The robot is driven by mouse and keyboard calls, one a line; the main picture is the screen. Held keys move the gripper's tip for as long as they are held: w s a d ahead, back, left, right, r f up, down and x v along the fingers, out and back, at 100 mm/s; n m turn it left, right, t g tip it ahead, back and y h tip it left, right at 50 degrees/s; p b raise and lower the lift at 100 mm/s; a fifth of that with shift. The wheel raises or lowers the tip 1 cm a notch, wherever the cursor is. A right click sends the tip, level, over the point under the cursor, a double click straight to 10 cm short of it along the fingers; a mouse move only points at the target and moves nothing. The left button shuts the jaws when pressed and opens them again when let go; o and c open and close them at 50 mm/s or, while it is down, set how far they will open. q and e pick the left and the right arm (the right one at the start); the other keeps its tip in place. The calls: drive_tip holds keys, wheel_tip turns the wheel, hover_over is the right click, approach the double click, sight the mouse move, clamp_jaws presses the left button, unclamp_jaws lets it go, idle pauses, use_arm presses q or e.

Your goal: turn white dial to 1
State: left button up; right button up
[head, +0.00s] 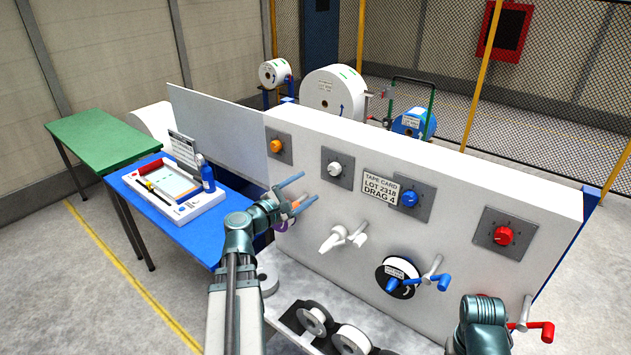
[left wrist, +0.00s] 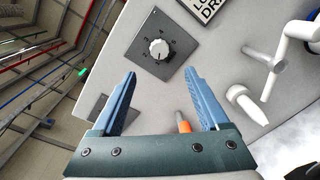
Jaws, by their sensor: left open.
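The white dial (head: 334,168) sits on a dark grey square plate on the white panel, second from the left in the row of dials. In the left wrist view the white dial (left wrist: 158,49) is just beyond the fingertips, between their lines. In the left wrist view the gripper (left wrist: 160,73) is empty and apart from the dial. My right gripper's fingers are not visible.
Orange (head: 277,146), blue (head: 410,198) and red (head: 503,235) dials share the panel. A white card (head: 380,188) reads "TAPE CARD LOT 2318 DRAG 4". A white crank (head: 342,238) and blue crank (head: 436,280) stick out below. A blue table (head: 190,240) stands left.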

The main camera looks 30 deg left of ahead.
use_arm(q)
drive_tip(key=shift+s+a, duration=0.15)
drive_tip(key=shift+s, duration=1.1)
